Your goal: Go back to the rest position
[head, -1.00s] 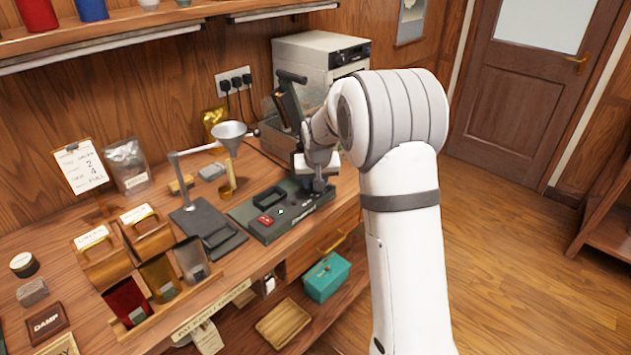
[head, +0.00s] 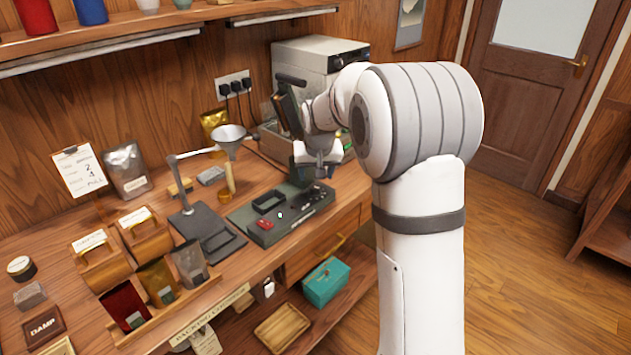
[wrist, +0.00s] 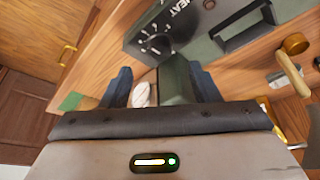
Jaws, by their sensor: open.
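My gripper (head: 318,172) is in the air above the right end of the dark green heat sealer (head: 262,222), at its raised arm. In the wrist view its two dark blue fingers (wrist: 162,82) stand apart. A grey-green upright part of the sealer shows between them; I cannot tell whether a finger touches it. The sealer's dial face (wrist: 158,38) is just beyond the fingers. The sealer's arm (head: 288,108) stands tilted up and is partly hidden by my wrist. A small pale thing (wrist: 142,94) also shows between the fingers, unclear.
A stand with a funnel (head: 230,137) is left of the sealer. A rack with several pouches (head: 158,282) sits at the front left. A grey machine (head: 312,62) stands behind my wrist. A teal box (head: 326,282) is on the lower shelf. The floor at right is clear.

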